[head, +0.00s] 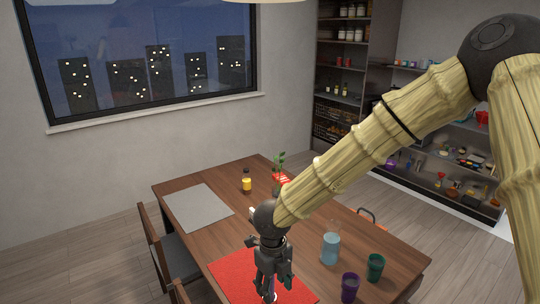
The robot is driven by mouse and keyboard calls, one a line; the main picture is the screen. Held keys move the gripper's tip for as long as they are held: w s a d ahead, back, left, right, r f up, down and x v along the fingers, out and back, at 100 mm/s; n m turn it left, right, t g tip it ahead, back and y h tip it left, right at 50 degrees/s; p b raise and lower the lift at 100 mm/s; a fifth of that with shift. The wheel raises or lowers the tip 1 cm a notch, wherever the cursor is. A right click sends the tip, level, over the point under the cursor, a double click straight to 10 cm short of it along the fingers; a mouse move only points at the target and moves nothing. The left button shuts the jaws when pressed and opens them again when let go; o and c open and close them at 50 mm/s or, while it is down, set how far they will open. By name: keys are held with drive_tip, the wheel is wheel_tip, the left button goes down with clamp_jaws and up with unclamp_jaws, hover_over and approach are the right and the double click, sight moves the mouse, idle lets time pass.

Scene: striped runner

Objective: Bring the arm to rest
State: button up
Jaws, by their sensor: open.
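My gripper (272,286) is at the end of my bamboo-textured arm and points down over the red mat (236,271) on the wooden table (330,220). Its jaws are open. A small whitish thing shows at the fingertips, but the fingers hide most of it, and I cannot tell whether they touch it. The arm reaches from the upper right down to the table.
A bottle of blue liquid (330,248), a purple cup (349,287) and a green cup (375,267) stand right of my gripper. A grey mat (198,207), a yellow-based bottle (247,182) and a potted plant (279,160) are farther back. A chair (176,252) stands left.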

drive_tip(key=s+d+f+n+t+h, duration=0.1)
drive_tip(key=s+d+f+n, duration=0.2)
drive_tip(key=d+f+n, duration=0.5)
drive_tip(key=s+d+f+n+t+h, duration=0.15)
drive_tip(key=s+d+f+n, duration=0.35)
drive_tip(key=f, duration=0.6)
drive_tip(key=s+d+f+n+g+y, duration=0.1)
drive_tip(key=s+d+f+n, duration=0.3)
drive_tip(key=s, duration=0.3)
drive_tip(key=s+d+f+n+g+y, duration=0.1)
drive_tip(key=s+d+f+n, duration=0.15)
drive_tip(key=s+n, duration=0.4)
drive_tip(key=s+d+f+n+g+y, duration=0.1)
drive_tip(key=s+d+f+n, duration=0.1)
drive_tip(key=s+f+n, duration=0.4)
wheel_tip(320, 180, down, 8)
drive_tip(key=m+b, duration=0.1)
drive_tip(key=b, duration=0.9)
drive_tip(key=shift+s+f, duration=0.15)
drive_tip(key=shift+s, duration=0.25)
drive_tip(key=shift+c, duration=0.2)
